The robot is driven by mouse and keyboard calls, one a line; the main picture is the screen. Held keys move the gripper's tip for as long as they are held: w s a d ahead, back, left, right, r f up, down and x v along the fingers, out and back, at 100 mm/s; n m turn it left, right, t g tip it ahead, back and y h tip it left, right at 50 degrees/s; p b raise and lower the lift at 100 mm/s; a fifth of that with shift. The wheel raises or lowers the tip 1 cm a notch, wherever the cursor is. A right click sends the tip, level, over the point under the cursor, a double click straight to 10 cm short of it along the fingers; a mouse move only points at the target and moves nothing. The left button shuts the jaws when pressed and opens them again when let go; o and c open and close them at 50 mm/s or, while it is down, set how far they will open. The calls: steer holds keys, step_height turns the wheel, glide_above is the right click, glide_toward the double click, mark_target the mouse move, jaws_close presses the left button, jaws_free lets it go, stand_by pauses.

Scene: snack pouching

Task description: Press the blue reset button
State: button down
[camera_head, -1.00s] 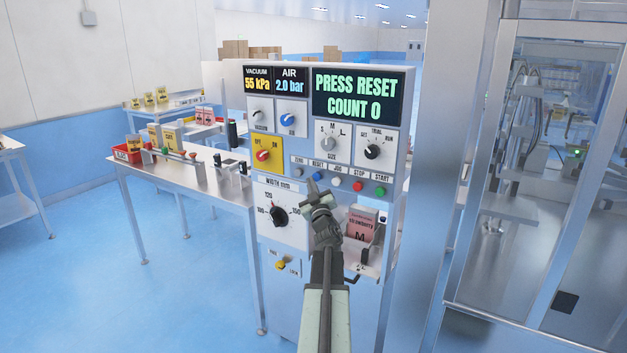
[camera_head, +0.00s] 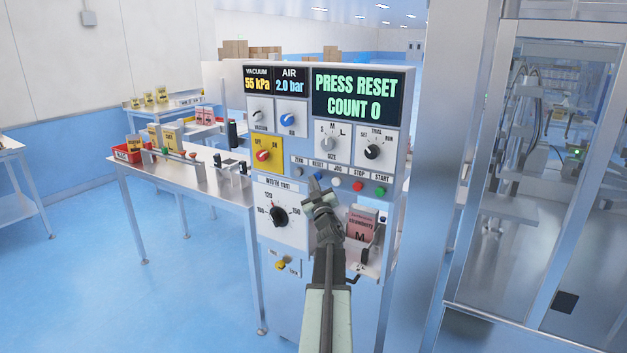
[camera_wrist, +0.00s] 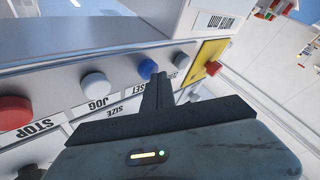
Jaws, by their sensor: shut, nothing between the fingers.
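The blue reset button (camera_wrist: 148,69) shows in the wrist view, just beyond the tip of my gripper (camera_wrist: 158,80). In the head view the blue button (camera_head: 318,175) sits in the button row under its RESET label, partly hidden by the fingers. My gripper (camera_head: 314,186) is shut and empty, its tips right at the button. I cannot tell whether they touch it. The display (camera_head: 360,96) on the machine panel reads PRESS RESET, COUNT 0.
The white jog button (camera_wrist: 96,86) and red stop button (camera_wrist: 14,113) lie along the same row. A green start button (camera_head: 380,191) is at its right end. The width dial (camera_head: 279,216) is left of my arm. A pink pouch (camera_head: 361,222) stands in the bay to the right.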

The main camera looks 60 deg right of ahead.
steer(key=shift+a, duration=0.65)
steer(key=shift+a, duration=0.1)
steer(key=a, duration=0.5)
steer(key=shift+a, duration=0.4)
stand_by(0.5)
